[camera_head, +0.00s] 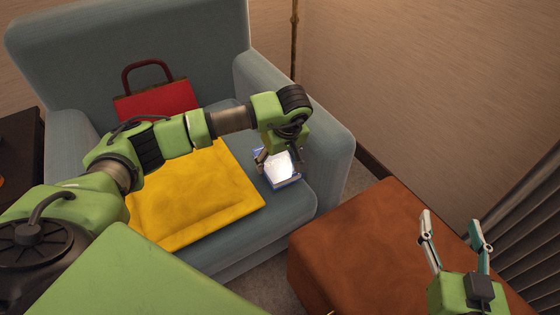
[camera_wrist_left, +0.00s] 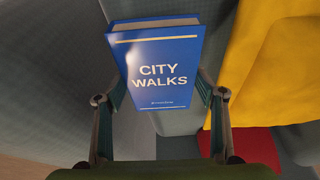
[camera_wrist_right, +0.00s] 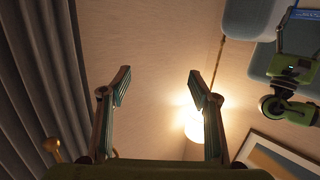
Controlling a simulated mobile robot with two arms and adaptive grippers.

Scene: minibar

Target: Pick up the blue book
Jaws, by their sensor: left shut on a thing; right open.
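The blue book (camera_wrist_left: 160,68), titled "CITY WALKS", is between the fingers of my left gripper (camera_wrist_left: 160,100), which is shut on its sides. In the head view the book (camera_head: 285,182) is at the right side of the armchair seat, its cover bright with glare. My left gripper (camera_head: 278,166) is over it there, and its arm reaches across the chair. Whether the book touches the seat I cannot tell. My right gripper (camera_head: 455,240) is open and empty above the brown ottoman; its spread fingers also show in the right wrist view (camera_wrist_right: 158,90).
The grey-blue armchair (camera_head: 200,50) holds a yellow cushion or cloth (camera_head: 200,195) and a red bag (camera_head: 158,99). Its right armrest (camera_head: 300,115) stands beside the book. A brown ottoman (camera_head: 350,235) is at front right. A wall and dark curtain (camera_head: 535,220) bound the right side.

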